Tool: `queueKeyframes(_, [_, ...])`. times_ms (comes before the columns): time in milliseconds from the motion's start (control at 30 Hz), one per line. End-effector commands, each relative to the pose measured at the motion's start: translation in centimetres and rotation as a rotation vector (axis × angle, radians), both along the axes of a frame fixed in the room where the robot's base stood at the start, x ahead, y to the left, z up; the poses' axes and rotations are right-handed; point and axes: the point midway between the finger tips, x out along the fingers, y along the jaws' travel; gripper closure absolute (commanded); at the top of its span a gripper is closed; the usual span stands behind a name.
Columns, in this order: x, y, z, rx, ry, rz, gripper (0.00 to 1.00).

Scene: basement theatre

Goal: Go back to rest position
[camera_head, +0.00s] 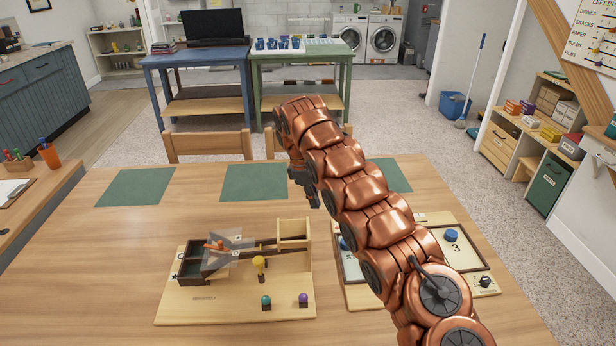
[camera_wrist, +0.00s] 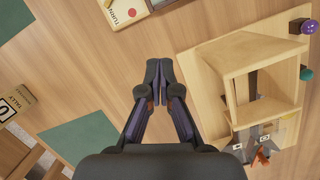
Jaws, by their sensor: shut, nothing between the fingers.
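My copper-coloured arm (camera_head: 365,200) reaches from the lower right over the wooden table (camera_head: 120,230). My gripper (camera_head: 312,197) hangs above the table, beyond the wooden game board. In the wrist view my gripper (camera_wrist: 160,72) points down with its fingertips together and nothing between them. The game board (camera_head: 190,308) has a dark tray, a wooden box frame, a yellow peg and teal and purple knobs. In the wrist view its box frame (camera_wrist: 215,75) stands to the right of the fingertips, apart from them.
A second board (camera_head: 480,250) with blue discs lies right, partly hidden by my arm. Green mats (camera_head: 137,187) lie along the far edge, with chairs (camera_head: 208,145) beyond. Blue (camera_head: 196,62) and green (camera_head: 300,58) tables stand behind. The left part of the tabletop is clear.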

Motion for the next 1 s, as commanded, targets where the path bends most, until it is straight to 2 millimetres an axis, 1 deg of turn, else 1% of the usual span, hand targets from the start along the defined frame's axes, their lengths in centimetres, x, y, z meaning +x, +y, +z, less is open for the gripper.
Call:
queueKeyframes(167, [-0.2,-0.5,0.6,-0.010,-0.005,-0.020,1.00])
queueKeyframes(267, [-0.8,-1.5,1.7,-0.030,-0.010,-0.060,1.00])
queueKeyframes(467, [-2.7,-4.4,4.9,-0.074,-0.040,-0.187,1.00])
queueKeyframes(767, [-7.3,-8.4,9.4,-0.113,-0.078,-0.385,1.00])
queueKeyframes(1000, [-12.0,-10.9,12.3,-0.121,-0.106,-0.538,1.00])
